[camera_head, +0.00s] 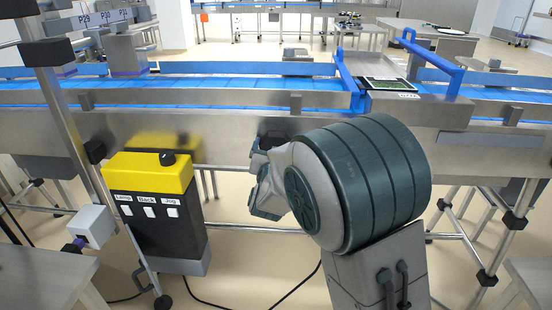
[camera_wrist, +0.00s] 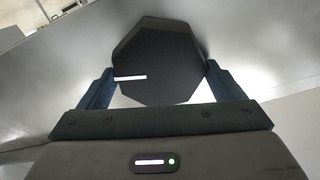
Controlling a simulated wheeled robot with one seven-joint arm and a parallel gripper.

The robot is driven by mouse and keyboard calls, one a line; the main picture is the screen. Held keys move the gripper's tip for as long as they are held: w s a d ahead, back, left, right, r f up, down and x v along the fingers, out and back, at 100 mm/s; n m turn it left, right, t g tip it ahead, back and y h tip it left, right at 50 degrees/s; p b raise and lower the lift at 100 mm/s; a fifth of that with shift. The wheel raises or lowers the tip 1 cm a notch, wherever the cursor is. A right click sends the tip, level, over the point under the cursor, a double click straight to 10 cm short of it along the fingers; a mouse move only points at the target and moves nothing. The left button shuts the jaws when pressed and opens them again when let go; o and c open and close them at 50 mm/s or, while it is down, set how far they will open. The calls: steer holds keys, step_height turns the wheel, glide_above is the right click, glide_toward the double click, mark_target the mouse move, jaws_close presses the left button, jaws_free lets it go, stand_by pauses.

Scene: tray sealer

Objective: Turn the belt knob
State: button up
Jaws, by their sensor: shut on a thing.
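The belt knob (camera_wrist: 165,55) is a dark, many-sided knob on a grey metal face in the wrist view. A short white mark lies level on its left half, reaching to the left edge. My gripper (camera_wrist: 161,74) has one blue finger on each side of the knob and is shut on it. In the head view the dark knob (camera_head: 274,137) shows small on the front side of the conveyor, partly hidden by my wrist. My arm hides much of the fingers there.
A yellow and black control box (camera_head: 148,172) with a black knob on top and several labelled switches stands left of my arm. The blue conveyor belt (camera_head: 220,92) runs across above. A blue guard frame (camera_head: 349,80) and metal posts stand around it.

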steer(key=shift+f+m, duration=0.1)
steer(key=shift+m, duration=0.2)
steer(key=o, duration=0.8)
steer(key=shift+c, duration=0.2)
steer(key=s, duration=1.4)
steer(key=shift+a+p, duration=0.3)
steer(key=shift+p, duration=0.05)
steer(key=s+d+r+n+g+y+p, duration=0.3)
steer(key=d+r+g+y+p, duration=0.15)
steer(key=r+g+p, duration=0.5)
steer(key=s+d+r+g+h+p, duration=0.2)
steer(key=s+d+r+p, duration=0.1)
steer(key=s+d+p, duration=0.2)
steer(key=s+d+r+g+h+p, duration=0.2)
steer(key=s+d+p, duration=0.4)
steer(key=s+d, duration=0.3)
steer(key=s+r+g, duration=0.1)
steer(key=s, duration=0.2)
steer(key=shift+n+g+p, duration=0.3)
steer(key=shift+g, duration=0.05)
